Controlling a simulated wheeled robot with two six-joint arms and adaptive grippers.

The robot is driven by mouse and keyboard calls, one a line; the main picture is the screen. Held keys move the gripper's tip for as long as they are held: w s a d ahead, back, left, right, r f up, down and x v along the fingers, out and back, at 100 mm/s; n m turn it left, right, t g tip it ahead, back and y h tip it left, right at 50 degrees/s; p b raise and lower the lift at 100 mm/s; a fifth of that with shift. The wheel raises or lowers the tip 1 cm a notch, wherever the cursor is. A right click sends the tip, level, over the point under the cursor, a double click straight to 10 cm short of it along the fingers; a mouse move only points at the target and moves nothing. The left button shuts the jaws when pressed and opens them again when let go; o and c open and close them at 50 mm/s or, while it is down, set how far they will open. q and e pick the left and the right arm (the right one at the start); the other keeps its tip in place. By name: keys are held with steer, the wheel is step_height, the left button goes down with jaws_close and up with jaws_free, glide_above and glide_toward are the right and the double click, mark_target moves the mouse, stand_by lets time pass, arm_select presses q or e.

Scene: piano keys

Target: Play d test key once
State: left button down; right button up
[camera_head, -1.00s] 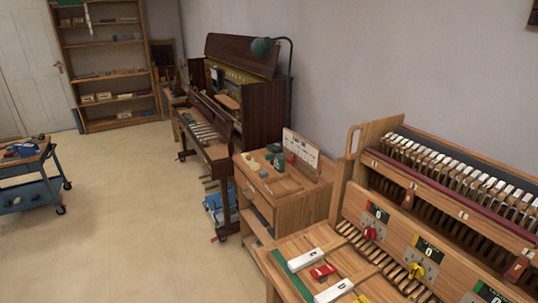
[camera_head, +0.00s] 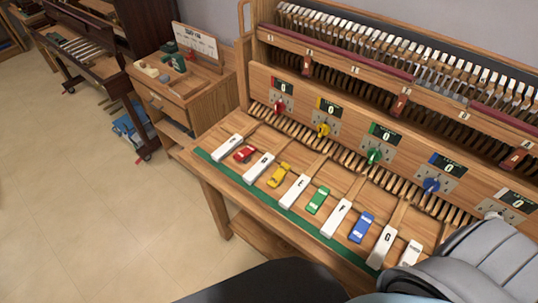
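The D key (camera_head: 258,167) is a white bar lettered D on the wooden keyboard bench, second from the left end. It lies between a red block (camera_head: 245,154) and a yellow block (camera_head: 279,175). The C key (camera_head: 228,148) is to its left and the E key (camera_head: 295,190) to its right. Nothing touches the D key. Neither gripper can be made out; a grey part of my own body fills the lower right corner, covering the right end of the keys.
The F key (camera_head: 337,218) and G key (camera_head: 381,245) follow to the right, with a green block (camera_head: 318,201) and blue block (camera_head: 362,227) between. Behind, a wooden panel (camera_head: 350,112) carries coloured knobs and displays reading 0. A small cabinet (camera_head: 190,102) stands left. Space above the keys is clear.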

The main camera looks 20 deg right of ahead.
steer(key=shift+c, duration=0.2)
jaws_close()
stand_by(1.1)
